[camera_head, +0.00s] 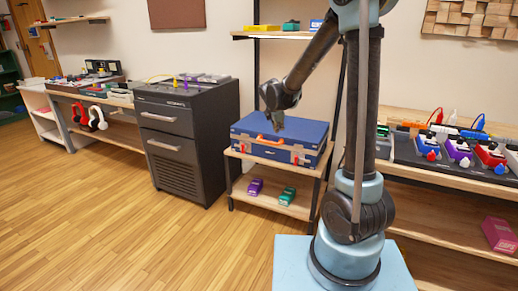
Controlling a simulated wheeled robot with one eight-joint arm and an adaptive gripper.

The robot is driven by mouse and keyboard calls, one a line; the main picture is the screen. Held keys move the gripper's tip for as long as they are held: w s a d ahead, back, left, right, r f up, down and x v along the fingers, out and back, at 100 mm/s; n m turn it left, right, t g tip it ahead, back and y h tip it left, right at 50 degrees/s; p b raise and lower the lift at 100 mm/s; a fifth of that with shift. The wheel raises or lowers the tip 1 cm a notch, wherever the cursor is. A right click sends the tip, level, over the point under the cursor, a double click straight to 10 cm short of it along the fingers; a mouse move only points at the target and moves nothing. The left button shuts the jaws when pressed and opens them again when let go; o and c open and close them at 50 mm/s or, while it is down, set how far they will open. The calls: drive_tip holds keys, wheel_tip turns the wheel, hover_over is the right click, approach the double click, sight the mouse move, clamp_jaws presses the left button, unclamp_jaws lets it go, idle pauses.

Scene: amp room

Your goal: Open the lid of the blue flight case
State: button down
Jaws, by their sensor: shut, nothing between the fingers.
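The blue flight case (310,131) lies on the top of a small wooden shelf stand. Its lid looks closed. Its front shows an orange handle (270,141) and light metal latches. My gripper (278,125) points down at the case, over the front left part of the lid, above the handle. It is small and dark in this view. Its fingers look closed together and hold nothing. I cannot tell whether they touch the lid.
The wooden stand (241,156) has purple and green boxes on its lower shelf. A dark cabinet (187,147) stands close on the left. On the right, a wooden shelf holds a board of colourful pedals (459,152). The wooden floor (130,225) in front is clear.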

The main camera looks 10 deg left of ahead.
drive_tip(key=w+a+f+n, duration=0.4)
drive_tip(key=a+f+n, duration=0.4)
drive_tip(key=a+f, duration=0.35)
drive_tip(key=a+x, duration=0.1)
drive_tip(key=x, duration=0.9)
drive_tip(key=shift+n+t+h, duration=0.3)
drive_tip(key=shift+n+h, duration=0.1)
drive_tip(key=shift+w+d+r, duration=0.2)
drive_tip(key=shift+w+r, duration=0.35)
drive_tip(key=shift+r, duration=0.35)
drive_tip(key=shift+w+d+r, duration=0.15)
drive_tip(key=shift+w+r, duration=0.35)
drive_tip(key=shift+r, duration=0.4)
